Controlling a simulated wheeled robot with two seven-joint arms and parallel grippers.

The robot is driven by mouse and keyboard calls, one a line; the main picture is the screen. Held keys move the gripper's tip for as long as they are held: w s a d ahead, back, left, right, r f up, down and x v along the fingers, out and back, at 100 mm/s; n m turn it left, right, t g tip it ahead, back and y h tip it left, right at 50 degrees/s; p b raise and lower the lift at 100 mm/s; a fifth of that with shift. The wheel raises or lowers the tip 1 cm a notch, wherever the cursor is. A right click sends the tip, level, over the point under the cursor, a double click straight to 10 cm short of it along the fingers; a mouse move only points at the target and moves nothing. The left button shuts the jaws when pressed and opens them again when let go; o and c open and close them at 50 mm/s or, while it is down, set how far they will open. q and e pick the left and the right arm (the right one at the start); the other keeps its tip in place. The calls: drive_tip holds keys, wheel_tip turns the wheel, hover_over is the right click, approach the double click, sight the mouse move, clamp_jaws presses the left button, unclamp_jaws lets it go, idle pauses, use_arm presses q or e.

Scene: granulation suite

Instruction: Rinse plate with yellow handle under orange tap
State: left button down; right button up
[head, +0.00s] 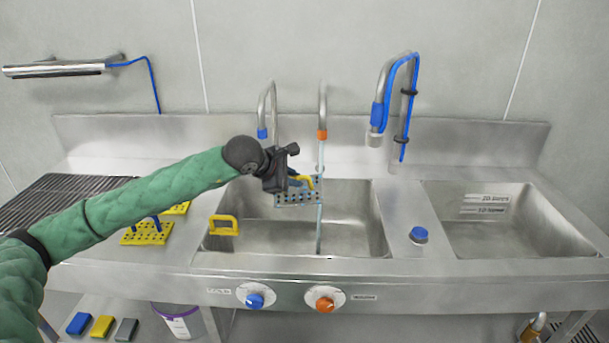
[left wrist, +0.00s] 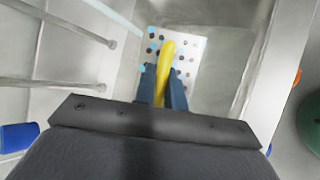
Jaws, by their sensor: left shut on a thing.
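My left gripper (head: 299,181) is shut on the yellow handle (head: 304,179) of a perforated metal plate (head: 290,198), held over the left basin. In the left wrist view, the yellow handle (left wrist: 167,62) sits between the blue fingers of the left gripper (left wrist: 164,82), with the holed plate (left wrist: 185,48) beyond and blue spots on it. The orange tap (head: 322,134) is running. Its thin stream (head: 319,230) falls into the basin at the plate's right edge; it also shows in the left wrist view (left wrist: 120,15). My right gripper is not in view.
A blue tap (head: 262,132) stands left of the orange one. Blue (head: 255,300) and orange (head: 325,304) knobs are on the front panel. A yellow holed plate (head: 146,235) lies further left. The right basin (head: 510,225) is empty.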

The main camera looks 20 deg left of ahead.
use_arm(q)
drive_tip(key=s+r+b, duration=0.2)
drive_tip(key=s+r, duration=0.2)
drive_tip(key=s, duration=0.1)
drive_tip(key=shift+a, duration=0.15)
idle(0.6)
drive_tip(key=shift+r, duration=0.1)
idle(0.4)
